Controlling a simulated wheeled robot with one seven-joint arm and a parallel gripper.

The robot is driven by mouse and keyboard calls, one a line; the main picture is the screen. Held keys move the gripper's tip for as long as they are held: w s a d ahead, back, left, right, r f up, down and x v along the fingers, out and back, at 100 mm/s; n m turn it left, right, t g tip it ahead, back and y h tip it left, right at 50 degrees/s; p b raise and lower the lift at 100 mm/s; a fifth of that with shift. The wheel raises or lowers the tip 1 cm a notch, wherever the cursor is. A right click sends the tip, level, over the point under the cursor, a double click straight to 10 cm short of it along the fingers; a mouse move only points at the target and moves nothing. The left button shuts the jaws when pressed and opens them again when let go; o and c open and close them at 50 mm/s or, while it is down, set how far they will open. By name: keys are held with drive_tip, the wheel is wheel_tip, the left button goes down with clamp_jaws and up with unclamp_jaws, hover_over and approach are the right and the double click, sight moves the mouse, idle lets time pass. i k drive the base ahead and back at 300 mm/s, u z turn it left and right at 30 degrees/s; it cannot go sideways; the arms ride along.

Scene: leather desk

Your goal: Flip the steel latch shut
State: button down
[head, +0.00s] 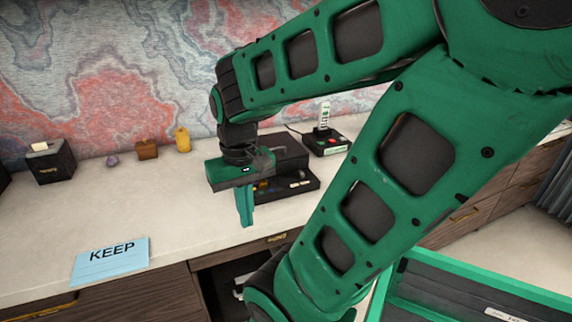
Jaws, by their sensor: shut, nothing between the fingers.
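My gripper (246,221) points down over the front part of the desk, its green fingers together and empty. Just right of and behind it is a black open case (312,184) with small coloured items inside. A dark upright part, perhaps its lid, stands at its back, partly hidden by my gripper. I cannot make out a steel latch; it is either hidden or too small to tell.
A blue KEEP card (110,260) lies at the front left of the pale desktop (150,205). A black box (50,162), a purple lump (112,160), a brown block (147,149) and a yellow piece (183,139) stand along the wall. A black device (326,146) stands behind the case.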

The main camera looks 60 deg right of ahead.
sight(301, 174)
drive_tip(key=z, duration=1.45)
